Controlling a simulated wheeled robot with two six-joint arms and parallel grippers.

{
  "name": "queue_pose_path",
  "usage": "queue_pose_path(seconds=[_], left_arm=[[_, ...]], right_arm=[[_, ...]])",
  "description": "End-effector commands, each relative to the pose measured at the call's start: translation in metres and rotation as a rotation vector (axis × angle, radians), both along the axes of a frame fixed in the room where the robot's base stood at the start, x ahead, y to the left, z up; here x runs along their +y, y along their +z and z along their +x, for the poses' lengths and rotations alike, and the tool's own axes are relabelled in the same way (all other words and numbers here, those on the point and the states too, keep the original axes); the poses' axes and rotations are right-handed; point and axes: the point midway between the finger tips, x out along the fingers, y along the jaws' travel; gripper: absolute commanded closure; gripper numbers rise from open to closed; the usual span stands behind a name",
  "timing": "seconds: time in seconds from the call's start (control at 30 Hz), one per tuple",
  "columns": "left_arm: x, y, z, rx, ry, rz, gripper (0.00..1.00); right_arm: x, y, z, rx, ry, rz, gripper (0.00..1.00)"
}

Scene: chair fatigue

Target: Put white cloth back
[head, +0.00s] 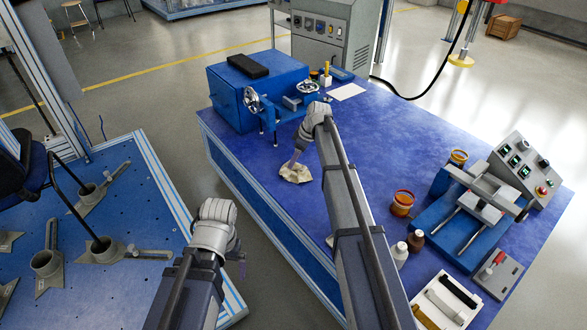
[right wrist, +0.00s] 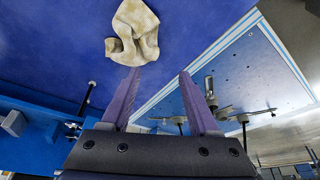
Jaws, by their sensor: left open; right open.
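A crumpled off-white cloth (head: 296,173) with yellowish stains lies on the blue bench top, near its left edge and in front of the blue box. It also shows in the right wrist view (right wrist: 132,32), just beyond the tip of the left-hand finger. My right gripper (head: 293,160) is over the cloth's far side, open, with nothing between its purple fingers (right wrist: 160,82); whether a finger touches the cloth I cannot tell. My left gripper (head: 241,262) hangs between the bench and the left platform, mostly hidden behind its wrist. It is away from the cloth.
The blue box with handwheels (head: 252,98) stands behind the cloth. An amber jar (head: 402,203), small bottles (head: 399,252), a white tray (head: 426,313) and a blue clamping device (head: 455,228) stand on the right. The bench middle (head: 375,145) is clear. A blue platform (head: 130,275) stands left.

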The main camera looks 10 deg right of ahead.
Motion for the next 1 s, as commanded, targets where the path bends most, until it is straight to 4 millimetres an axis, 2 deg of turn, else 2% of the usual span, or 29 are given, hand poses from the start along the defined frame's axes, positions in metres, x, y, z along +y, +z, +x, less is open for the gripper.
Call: queue_pose_path(seconds=[0.03, 0.27, 0.5, 0.57, 0.6, 0.73, 1.0], left_arm=[[0.000, -0.001, 0.000, 0.000, 0.000, 0.000, 0.00], [0.000, -0.004, 0.000, 0.000, 0.000, 0.000, 0.00], [0.000, -0.012, 0.000, 0.000, 0.000, 0.000, 0.00], [0.000, -0.017, 0.000, 0.000, 0.000, 0.000, 0.00], [0.000, -0.026, 0.000, 0.000, 0.000, 0.000, 0.00], [0.000, -0.038, 0.000, 0.000, 0.000, 0.000, 0.00], [0.000, -0.039, 0.000, 0.000, 0.000, 0.000, 0.00]], right_arm=[[0.000, -0.001, 0.000, 0.000, 0.000, 0.000, 0.45], [-0.006, -0.004, 0.013, 0.000, 0.000, 0.000, 0.71], [-0.022, -0.012, 0.048, 0.000, 0.000, 0.000, 0.98], [-0.025, -0.017, 0.054, 0.000, 0.000, 0.000, 1.00], [-0.024, -0.026, 0.049, 0.000, 0.000, 0.000, 1.00], [-0.023, -0.038, 0.048, 0.000, 0.000, 0.000, 1.00], [-0.023, -0.039, 0.048, 0.000, 0.000, 0.000, 1.00]])
